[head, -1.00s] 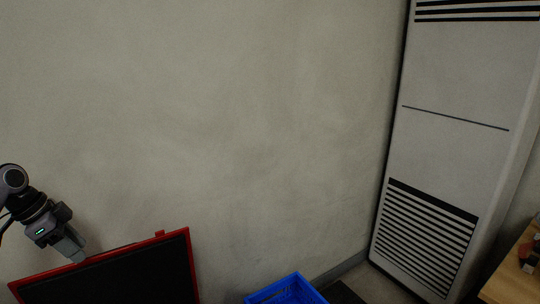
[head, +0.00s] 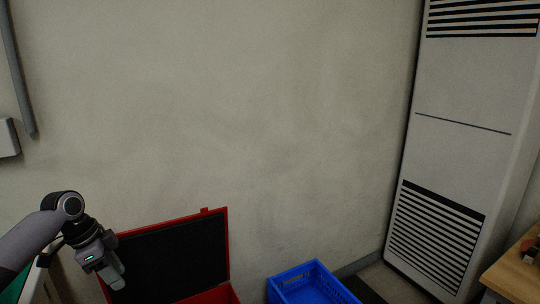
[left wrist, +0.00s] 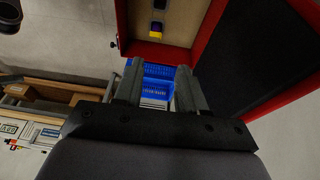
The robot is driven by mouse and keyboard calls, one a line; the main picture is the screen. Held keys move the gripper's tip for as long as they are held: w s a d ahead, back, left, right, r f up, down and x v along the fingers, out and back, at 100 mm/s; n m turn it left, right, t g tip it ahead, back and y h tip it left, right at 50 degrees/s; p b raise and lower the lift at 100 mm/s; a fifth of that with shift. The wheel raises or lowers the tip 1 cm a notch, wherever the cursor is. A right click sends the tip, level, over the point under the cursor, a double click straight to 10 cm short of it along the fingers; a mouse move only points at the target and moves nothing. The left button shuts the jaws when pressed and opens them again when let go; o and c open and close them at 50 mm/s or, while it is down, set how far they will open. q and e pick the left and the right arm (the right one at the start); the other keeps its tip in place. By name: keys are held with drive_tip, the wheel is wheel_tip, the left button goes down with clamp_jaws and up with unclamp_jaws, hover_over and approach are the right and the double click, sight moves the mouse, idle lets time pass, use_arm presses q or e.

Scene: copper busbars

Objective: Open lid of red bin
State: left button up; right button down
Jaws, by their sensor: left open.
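The red bin (head: 215,294) is at the lower left of the head view, its front cut off by the frame edge. Its lid (head: 175,255), red-framed with a black inner face, stands raised near the wall. My left gripper (head: 117,282) is open, in front of the lid's left side. In the left wrist view its two fingers (left wrist: 158,85) are apart with nothing between them. That view also shows the bin's tan floor (left wrist: 175,25) with small dark and yellow items, and the lid's black face (left wrist: 262,55) at right. My right gripper is not in view.
A blue crate (head: 310,284) stands right of the red bin. A tall white air unit (head: 450,150) stands at the right, with a wooden table (head: 515,275) at the right edge. A grey pipe (head: 20,70) and box are on the wall at left.

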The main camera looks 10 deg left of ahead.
use_arm(q)
drive_tip(key=s+d+f+y, duration=0.1)
drive_tip(key=s+d+f, duration=0.55)
drive_tip(key=d, duration=0.25)
drive_tip(key=s+d+f, duration=0.6)
drive_tip(key=d+f, duration=0.2)
drive_tip(key=d, duration=0.2)
drive_tip(key=s+d+r+n+t+y, duration=0.1)
drive_tip(key=s+r+n, duration=0.1)
drive_tip(key=s+n, duration=0.35)
drive_tip(key=s+d+r+n+t+y, duration=0.1)
drive_tip(key=s+d+r+n, duration=0.15)
drive_tip(key=s, duration=0.65)
drive_tip(key=w+d+f+t+h, duration=0.3)
drive_tip(key=w+f+t, duration=0.3)
drive_tip(key=w+f, duration=0.2)
wheel_tip(320, 180, up, 10)
drive_tip(key=p, duration=1.2)
drive_tip(key=shift+s+a+r+y+p, duration=0.2)
drive_tip(key=shift+s+a+y+p, duration=0.15)
drive_tip(key=shift+s, duration=0.1)
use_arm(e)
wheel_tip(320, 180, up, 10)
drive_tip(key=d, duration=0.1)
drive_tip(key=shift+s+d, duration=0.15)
use_arm(q)
drive_tip(key=shift+f, duration=0.1)
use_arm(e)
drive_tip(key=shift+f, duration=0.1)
